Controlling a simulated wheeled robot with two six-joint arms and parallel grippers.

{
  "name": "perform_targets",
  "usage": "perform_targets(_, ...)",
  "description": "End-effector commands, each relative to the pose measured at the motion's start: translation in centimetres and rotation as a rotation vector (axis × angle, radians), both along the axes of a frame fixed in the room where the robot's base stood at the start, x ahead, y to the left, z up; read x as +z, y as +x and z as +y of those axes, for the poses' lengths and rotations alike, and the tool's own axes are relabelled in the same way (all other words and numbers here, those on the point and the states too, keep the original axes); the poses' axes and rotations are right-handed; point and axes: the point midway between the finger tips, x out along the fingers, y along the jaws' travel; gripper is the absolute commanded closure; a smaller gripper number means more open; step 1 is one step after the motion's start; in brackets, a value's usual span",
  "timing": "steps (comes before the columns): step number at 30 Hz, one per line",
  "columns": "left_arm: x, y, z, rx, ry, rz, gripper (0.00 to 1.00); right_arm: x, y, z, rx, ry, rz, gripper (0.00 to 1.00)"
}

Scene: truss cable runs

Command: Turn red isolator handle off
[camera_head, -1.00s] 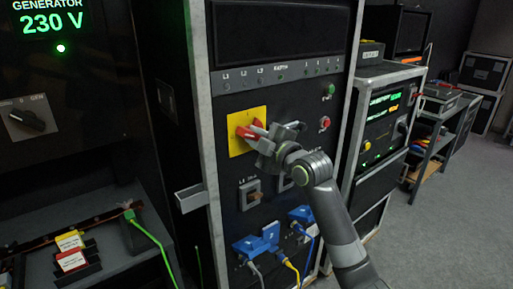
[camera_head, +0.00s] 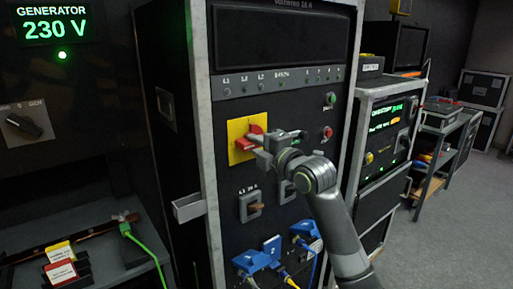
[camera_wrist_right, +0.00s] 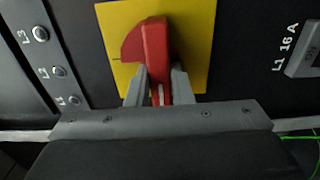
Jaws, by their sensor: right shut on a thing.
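The red isolator handle (camera_head: 254,132) sits on a yellow square plate (camera_head: 236,150) on the front of the tall black rack. My right gripper (camera_head: 265,145) reaches the handle from the right and covers part of it. In the right wrist view, the red handle (camera_wrist_right: 156,50) stands between the two grey fingers of my right gripper (camera_wrist_right: 157,88), which are shut on its near end. The yellow plate (camera_wrist_right: 197,50) lies behind it. My left gripper is not in view.
Below the plate are a grey switch (camera_head: 250,206) and blue connectors (camera_head: 262,256) with cables. A metal bracket (camera_head: 188,208) juts from the rack's left edge. Green (camera_head: 331,98) and red (camera_head: 327,132) buttons are at the right. A generator panel (camera_head: 25,122) stands at the left.

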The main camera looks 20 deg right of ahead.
Motion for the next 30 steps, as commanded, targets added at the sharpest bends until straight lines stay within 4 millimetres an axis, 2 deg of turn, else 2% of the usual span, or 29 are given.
perform_targets(8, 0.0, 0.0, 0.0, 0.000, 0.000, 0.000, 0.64, -0.2, 0.0, 0.0, -0.001, -0.004, 0.004, 1.00)
perform_targets(9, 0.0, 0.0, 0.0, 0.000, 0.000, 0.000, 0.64, -0.2, 0.0, 0.0, -0.001, -0.004, 0.004, 0.79)
perform_targets(14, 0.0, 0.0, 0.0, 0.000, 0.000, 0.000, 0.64, -0.1, 0.0, 0.0, -0.001, -0.002, 0.003, 0.58)
perform_targets(24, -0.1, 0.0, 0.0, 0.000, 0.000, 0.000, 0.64, -0.1, -0.2, -0.1, -0.001, -0.001, 0.001, 0.58)
perform_targets(30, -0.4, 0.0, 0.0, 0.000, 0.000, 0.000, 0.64, -0.2, -2.2, -0.9, -0.002, -0.004, -0.001, 0.58)
